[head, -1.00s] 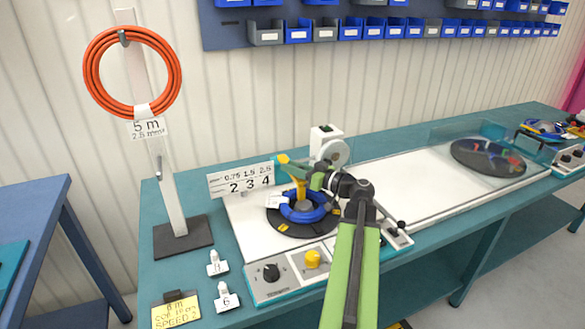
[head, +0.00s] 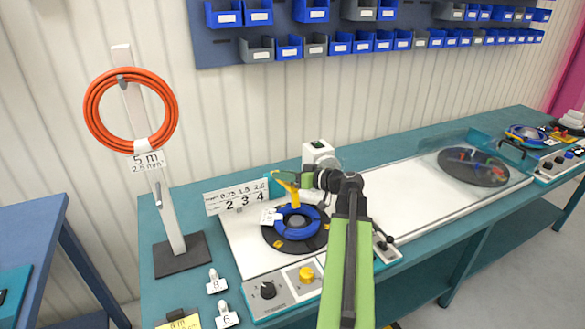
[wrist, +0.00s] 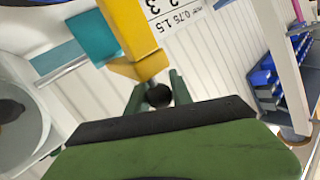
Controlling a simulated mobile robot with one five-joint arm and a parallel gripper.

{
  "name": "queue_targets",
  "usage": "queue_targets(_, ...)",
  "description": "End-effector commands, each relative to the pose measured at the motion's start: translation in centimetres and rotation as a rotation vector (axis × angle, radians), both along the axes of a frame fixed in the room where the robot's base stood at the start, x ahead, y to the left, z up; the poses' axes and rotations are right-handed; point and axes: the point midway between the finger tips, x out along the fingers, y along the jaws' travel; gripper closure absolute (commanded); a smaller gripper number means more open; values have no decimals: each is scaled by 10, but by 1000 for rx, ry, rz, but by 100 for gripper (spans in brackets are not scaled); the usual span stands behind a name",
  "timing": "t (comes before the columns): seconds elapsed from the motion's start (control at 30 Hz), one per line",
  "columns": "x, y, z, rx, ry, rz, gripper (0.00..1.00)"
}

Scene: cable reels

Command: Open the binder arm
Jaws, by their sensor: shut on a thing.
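The yellow binder arm (head: 292,193) stands over the back of a blue cable coil (head: 318,222) on a black turntable. In the wrist view the yellow arm (wrist: 130,35) comes down from the top and ends at a black ball knob (wrist: 158,95). My gripper (wrist: 157,92) is shut on this knob, with one green finger on each side of it. In the head view my gripper (head: 304,180) is at the arm's upper part, behind the coil. The coil's grey hub (head: 298,221) shows clear below the arm's lower end.
A white and grey device (head: 318,154) stands just behind my gripper. A number sign (head: 236,197) stands at the left. A control panel with a black knob (head: 268,290) and a yellow button (head: 306,274) is in front. A stand (head: 165,205) holds an orange coil.

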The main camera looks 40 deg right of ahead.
Motion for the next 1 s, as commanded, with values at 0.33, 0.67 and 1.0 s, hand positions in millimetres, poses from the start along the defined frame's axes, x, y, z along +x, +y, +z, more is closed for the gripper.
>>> queue_targets(0.33, 35, -9, 53, 99, 310, 3, 100)
queue_targets(0.67, 75, -21, 71, 196, 610, 4, 100)
queue_targets(1.0, 119, -35, 75, 290, 907, 4, 100)
